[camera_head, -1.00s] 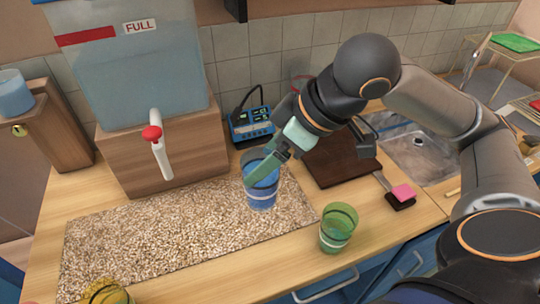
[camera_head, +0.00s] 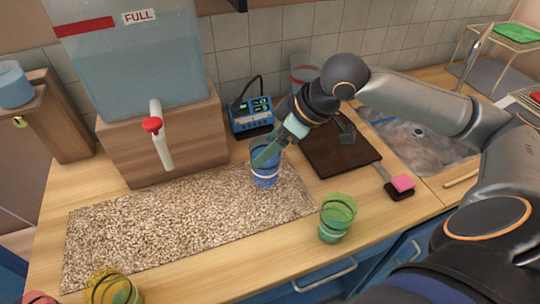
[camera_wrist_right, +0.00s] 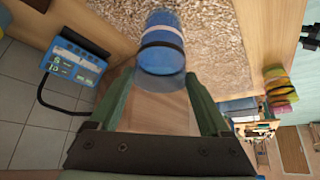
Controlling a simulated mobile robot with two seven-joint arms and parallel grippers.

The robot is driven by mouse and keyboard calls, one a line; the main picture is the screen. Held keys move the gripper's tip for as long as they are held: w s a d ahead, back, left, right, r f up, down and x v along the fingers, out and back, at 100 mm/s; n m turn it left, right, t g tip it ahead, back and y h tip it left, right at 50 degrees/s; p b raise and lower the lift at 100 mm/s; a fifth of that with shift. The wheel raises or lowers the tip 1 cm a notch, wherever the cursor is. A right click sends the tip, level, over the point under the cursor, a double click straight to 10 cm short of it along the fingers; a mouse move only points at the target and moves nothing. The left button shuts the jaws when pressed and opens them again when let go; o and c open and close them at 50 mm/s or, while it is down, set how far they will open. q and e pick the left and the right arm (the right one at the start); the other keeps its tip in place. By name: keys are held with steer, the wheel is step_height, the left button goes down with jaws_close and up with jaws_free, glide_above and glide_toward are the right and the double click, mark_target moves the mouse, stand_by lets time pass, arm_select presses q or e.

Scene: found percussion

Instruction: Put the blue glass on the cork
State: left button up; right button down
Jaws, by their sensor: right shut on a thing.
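The blue glass (camera_head: 265,176) is upright over the right end of the speckled cork mat (camera_head: 170,230), near its back edge. I cannot tell whether its base touches the cork. My right gripper (camera_head: 268,152) reaches in from the right and is shut on the blue glass at its upper part. In the right wrist view, the blue glass (camera_wrist_right: 161,45) with its pale and dark bands lies between the green fingertips (camera_wrist_right: 160,75), with the cork (camera_wrist_right: 205,25) behind it. My left gripper is not in view.
A green glass (camera_head: 337,218) stands on the wood right of the cork, and a yellow glass (camera_head: 112,287) is at the front left. A blue meter (camera_head: 250,118) and the tank's tap (camera_head: 160,135) stand behind. A dark board (camera_head: 340,157) lies to the right. Most of the cork is bare.

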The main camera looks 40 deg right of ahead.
steer(key=shift+w+d+f, duration=0.15)
steer(key=shift+w+f, duration=0.1)
steer(key=shift+f, duration=0.05)
steer(key=shift+f+b, duration=0.3)
steer(key=shift+f, duration=1.25)
steer(key=shift+f, duration=0.1)
jaws_free()
steer(key=shift+f, duration=0.1)
steer(key=shift+d+r, duration=0.1)
steer(key=shift+r, duration=0.15)
steer(key=v, duration=1.1)
steer(key=shift+s+r+p, duration=0.2)
steer(key=shift+r+p, duration=0.1)
steer(key=shift+r, duration=0.05)
